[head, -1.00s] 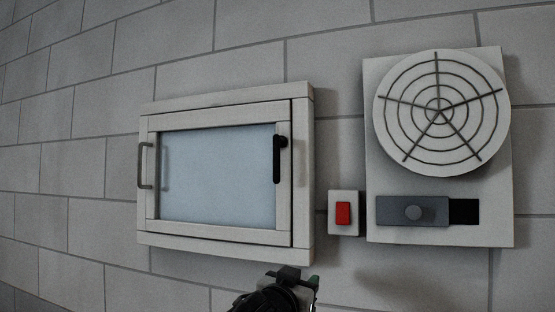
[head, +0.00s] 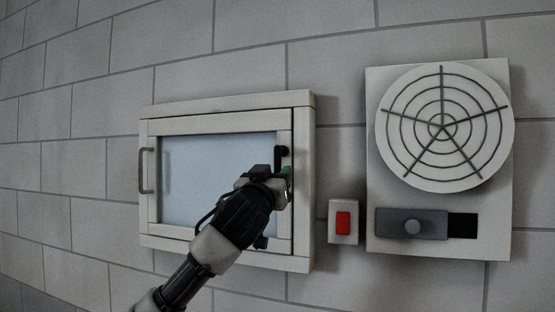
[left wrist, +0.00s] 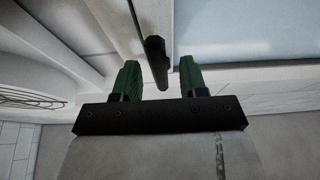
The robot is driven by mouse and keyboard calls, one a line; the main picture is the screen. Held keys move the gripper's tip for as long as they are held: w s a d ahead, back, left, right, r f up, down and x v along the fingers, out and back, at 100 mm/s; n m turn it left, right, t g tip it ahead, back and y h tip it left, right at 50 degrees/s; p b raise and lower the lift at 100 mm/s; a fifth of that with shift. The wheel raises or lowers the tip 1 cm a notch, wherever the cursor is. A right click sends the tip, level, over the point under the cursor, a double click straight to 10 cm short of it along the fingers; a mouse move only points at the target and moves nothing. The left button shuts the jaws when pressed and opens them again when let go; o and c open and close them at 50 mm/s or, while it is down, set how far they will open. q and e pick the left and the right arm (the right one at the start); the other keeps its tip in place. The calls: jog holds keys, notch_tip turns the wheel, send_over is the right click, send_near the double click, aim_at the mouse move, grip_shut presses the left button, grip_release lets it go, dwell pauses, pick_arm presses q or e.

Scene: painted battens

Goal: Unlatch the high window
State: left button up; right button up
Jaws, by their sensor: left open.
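The high window (head: 205,165) is a white frame with a pale blue pane, set on the grey block wall. Its black latch handle (head: 283,152) is on the right side of the frame and hangs down, its lower part hidden behind my gripper in the head view. My left gripper (head: 284,178) is in front of the handle, open and empty. In the left wrist view the black handle (left wrist: 155,62) lies between the two green fingers (left wrist: 160,80), with gaps on both sides. Whether it is touched cannot be told. My right gripper is not in view.
A grey pull handle (head: 146,170) is on the window's left side. The wall between is clear.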

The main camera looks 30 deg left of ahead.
pick_arm(q)
jog(key=shift+p+x, duration=0.3)
jog(key=shift+x, duration=0.7)
jog(key=shift+c, duration=0.3)
grip_shut()
jog(key=shift+s, duration=0.1)
